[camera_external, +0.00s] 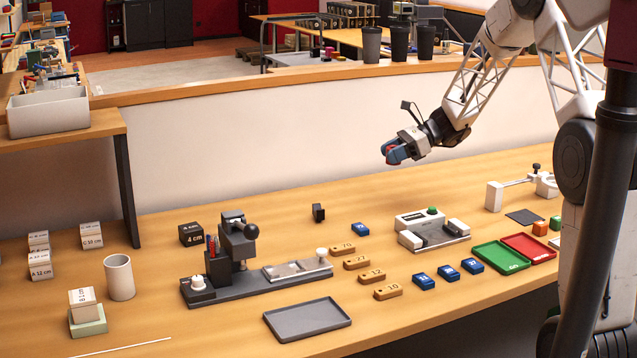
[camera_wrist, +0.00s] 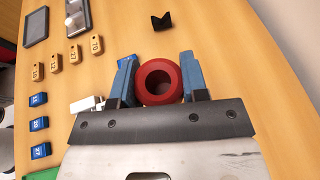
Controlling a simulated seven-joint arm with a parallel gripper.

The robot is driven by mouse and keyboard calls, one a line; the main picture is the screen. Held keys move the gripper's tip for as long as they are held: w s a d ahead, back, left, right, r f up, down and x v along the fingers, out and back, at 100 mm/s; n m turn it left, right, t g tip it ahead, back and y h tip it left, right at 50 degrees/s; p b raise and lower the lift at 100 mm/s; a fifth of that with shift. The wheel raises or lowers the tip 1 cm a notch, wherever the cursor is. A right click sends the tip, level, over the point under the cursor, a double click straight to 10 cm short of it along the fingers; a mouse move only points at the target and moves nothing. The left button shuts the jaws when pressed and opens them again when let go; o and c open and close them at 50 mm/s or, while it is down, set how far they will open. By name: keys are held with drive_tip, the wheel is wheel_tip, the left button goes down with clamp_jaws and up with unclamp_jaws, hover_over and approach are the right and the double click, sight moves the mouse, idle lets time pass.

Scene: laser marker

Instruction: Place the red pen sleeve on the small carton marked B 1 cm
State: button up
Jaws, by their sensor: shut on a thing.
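My gripper (camera_external: 391,150) is held high above the back of the bench, right of centre. It is shut on the red pen sleeve (camera_wrist: 160,82), a short hollow red tube. In the wrist view the sleeve sits between the two blue fingers, its round opening facing the camera. In the external view only a little red (camera_external: 394,156) shows at the fingertips. A small white carton (camera_external: 83,299), whose label seems to read B 1 cm, rests on a pale green block at the front left, far from my gripper. The carton is not seen in the wrist view.
A white cup (camera_external: 119,277) stands just right of the carton. Several other white cartons (camera_external: 40,265) stand behind it, beside a shelf leg (camera_external: 126,190). A dark marking fixture (camera_external: 237,250), a black 4 cm block (camera_external: 190,234) and a grey tray (camera_external: 307,319) occupy the middle.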

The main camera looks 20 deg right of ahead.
wheel_tip(320, 180, up, 4)
drive_tip(key=shift+f, duration=0.1)
drive_tip(key=s+a+n+g, duration=0.2)
drive_tip(key=s+a, duration=0.1)
drive_tip(key=a, duration=1.7)
drive_tip(key=s+a+n+g, duration=0.2)
drive_tip(key=s+a, duration=0.2)
drive_tip(key=a, duration=1.6)
drive_tip(key=s+a+n+g, duration=0.2)
drive_tip(key=s+a, duration=1.1)
drive_tip(key=a, duration=0.3)
drive_tip(key=s+a+n+g, duration=0.1)
drive_tip(key=s+a+g, duration=0.1)
drive_tip(key=s+a, duration=1.15)
drive_tip(key=shift+h, duration=0.4)
drive_tip(key=f, duration=0.1)
drive_tip(key=w+a+f, duration=0.1)
drive_tip(key=f, duration=0.3)
drive_tip(key=shift+w+a+f, duration=0.15)
drive_tip(key=shift+w+a, duration=0.15)
drive_tip(key=shift+w, duration=0.1)
drive_tip(key=shift+w+a, duration=0.1)
hover_over(80, 296)
drive_tip(key=shift+f, duration=0.75)
